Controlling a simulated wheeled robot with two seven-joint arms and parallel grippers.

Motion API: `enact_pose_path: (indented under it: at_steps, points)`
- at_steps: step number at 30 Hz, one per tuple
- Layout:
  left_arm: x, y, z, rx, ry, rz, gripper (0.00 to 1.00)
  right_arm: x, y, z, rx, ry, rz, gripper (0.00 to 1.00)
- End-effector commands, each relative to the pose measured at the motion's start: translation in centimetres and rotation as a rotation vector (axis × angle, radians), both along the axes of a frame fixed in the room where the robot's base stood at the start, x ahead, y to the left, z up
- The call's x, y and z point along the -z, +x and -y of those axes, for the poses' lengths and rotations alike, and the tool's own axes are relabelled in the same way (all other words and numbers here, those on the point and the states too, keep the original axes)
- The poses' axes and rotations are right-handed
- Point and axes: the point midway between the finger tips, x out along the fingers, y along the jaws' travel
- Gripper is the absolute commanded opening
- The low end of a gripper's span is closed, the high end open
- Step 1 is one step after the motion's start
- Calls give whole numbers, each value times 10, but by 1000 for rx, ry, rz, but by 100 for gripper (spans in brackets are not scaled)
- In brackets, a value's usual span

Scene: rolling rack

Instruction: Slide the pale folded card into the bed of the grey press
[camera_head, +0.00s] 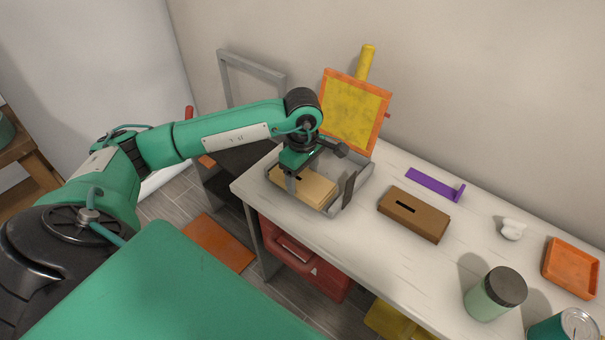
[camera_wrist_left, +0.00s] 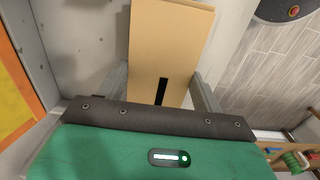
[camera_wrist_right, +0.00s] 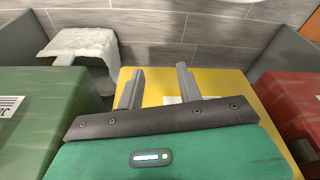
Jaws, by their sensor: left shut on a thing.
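The pale folded card (camera_head: 310,188), tan with a dark slot, is gripped across its sides by my left gripper (camera_head: 319,186). The card also shows between the fingers in the left wrist view (camera_wrist_left: 172,45). It lies within the outline of the grey press's bed (camera_head: 365,180); I cannot tell whether it rests on the bed floor. The press's orange-framed yellow lid (camera_head: 352,110) stands raised behind. My right gripper (camera_wrist_right: 160,76) is open and empty above a yellow bin, seen only in the right wrist view.
A brown slotted box (camera_head: 413,214) lies right of the press on the white table (camera_head: 345,246). Farther right are a purple bracket (camera_head: 432,183), a small white object (camera_head: 512,229), an orange tray (camera_head: 570,268), a green jar (camera_head: 492,298) and a can. Red and yellow (camera_wrist_right: 228,84) bins stand below.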

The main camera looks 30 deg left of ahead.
Motion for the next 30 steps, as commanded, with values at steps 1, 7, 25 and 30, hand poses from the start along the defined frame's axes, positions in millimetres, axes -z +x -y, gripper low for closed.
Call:
enact_pose_path:
  at_steps: [1, 7, 25, 30]
  points:
    - [2, 0, 0, 0, 0, 0, 44, 2, 0, 0, 0, 0, 1, 36]
    - [6, 0, 0, 0, 0, 0, 44, 6, 0, 0, 0, 0, 1, 36]
    - [9, 0, 0, 0, 0, 0, 93, 9, 1, 0, 0, -1, 2, 36]
    - [9, 0, 0, 0, 0, 0, 93, 0, 1, 0, 0, 0, 8, 36]
